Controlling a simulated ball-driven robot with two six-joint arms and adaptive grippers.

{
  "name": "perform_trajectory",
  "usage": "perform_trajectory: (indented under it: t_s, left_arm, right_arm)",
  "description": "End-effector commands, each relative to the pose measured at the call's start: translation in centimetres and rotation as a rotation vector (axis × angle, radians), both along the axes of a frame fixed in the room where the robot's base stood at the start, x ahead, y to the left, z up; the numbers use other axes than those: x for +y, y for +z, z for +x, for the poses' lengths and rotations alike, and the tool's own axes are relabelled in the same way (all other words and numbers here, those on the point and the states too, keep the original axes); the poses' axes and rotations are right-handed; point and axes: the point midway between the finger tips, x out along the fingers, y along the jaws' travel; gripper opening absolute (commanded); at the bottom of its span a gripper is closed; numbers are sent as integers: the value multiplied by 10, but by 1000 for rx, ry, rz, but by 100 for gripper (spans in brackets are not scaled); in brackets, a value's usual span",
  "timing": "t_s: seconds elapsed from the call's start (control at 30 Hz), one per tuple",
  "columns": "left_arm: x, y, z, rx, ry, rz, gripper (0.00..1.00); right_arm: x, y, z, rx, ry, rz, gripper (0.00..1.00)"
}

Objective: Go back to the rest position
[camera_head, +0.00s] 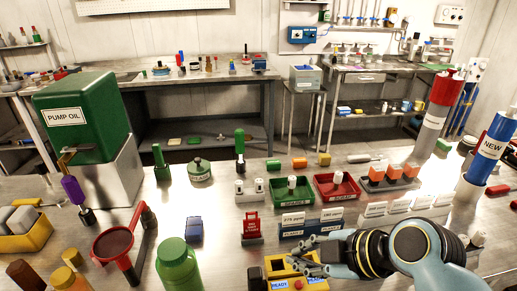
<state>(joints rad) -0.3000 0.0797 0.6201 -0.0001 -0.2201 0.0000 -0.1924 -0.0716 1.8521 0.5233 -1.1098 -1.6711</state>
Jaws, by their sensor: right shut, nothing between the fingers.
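My right gripper (303,256) is in the lower middle, with my arm coming in from the lower right. Its dark fingers point left and are shut, with nothing visible between them. They are over or just beside a yellow box (317,284) with READY labels; the exact gap cannot be told. My left gripper is not in view.
A green PUMP OIL tank (84,112) stands at the left on a metal block. A red funnel (113,243) and a green bottle (178,265) stand front left. Green (291,202) and red (337,197) trays are mid-table. A blue NEW cylinder (491,150) is at right.

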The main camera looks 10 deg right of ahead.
Motion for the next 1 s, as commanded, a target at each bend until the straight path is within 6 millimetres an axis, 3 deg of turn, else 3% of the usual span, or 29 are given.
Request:
perform_trajectory:
  t_s: [0.17,0.4,0.87,1.0]
  left_arm:
    - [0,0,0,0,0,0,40]
    - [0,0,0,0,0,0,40]
    - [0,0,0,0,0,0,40]
    - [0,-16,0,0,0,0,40]
  right_arm:
    - [-27,1,-32,152,-168,13,0]
    - [-90,18,-103,431,-675,38,0]
    - [-153,63,-178,541,-1341,122,0]
    - [-157,15,-172,556,-1371,119,0]
